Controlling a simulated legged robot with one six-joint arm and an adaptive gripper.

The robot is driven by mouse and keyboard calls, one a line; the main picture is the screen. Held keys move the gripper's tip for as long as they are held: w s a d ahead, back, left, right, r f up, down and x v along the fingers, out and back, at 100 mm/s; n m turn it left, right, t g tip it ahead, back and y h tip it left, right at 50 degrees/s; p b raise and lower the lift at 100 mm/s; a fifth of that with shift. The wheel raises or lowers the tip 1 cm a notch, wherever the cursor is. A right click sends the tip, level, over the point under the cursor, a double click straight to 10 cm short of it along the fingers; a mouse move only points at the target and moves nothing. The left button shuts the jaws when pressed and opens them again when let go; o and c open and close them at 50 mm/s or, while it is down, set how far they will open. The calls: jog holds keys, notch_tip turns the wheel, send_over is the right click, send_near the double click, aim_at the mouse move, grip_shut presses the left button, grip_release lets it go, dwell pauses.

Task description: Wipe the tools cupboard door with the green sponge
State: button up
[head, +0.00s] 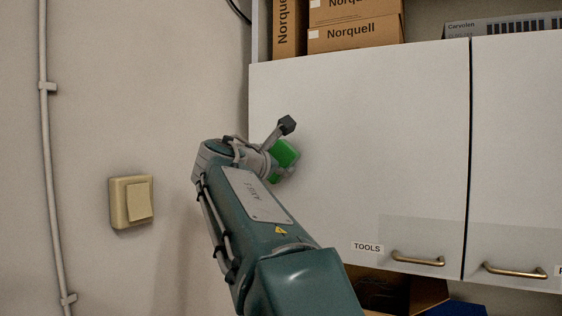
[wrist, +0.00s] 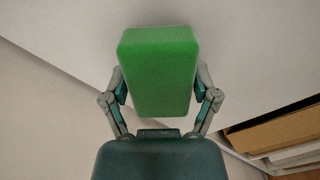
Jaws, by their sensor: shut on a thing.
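The tools cupboard door (head: 375,150) is a pale panel with a TOOLS label (head: 367,247) and a brass handle (head: 417,258) at its lower right. It also fills the upper part of the wrist view (wrist: 240,50). My gripper (head: 281,166) is at the door's left part, partly hidden by my arm in the head view. In the wrist view my gripper (wrist: 160,90) is shut on the green sponge (wrist: 160,65), one finger on each side. The sponge (head: 285,153) is at or very near the door surface; I cannot tell whether it touches.
A second door (head: 517,140) with its own handle (head: 515,270) stands to the right. Norquell boxes (head: 355,34) sit above the cupboard. An open carton (head: 428,294) is below it. A switch (head: 131,202) and a pipe (head: 47,150) are on the left wall.

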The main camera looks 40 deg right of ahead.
jog(key=shift+v, duration=2.3)
jog(key=shift+v, duration=1.5)
jog(key=shift+w, duration=0.1)
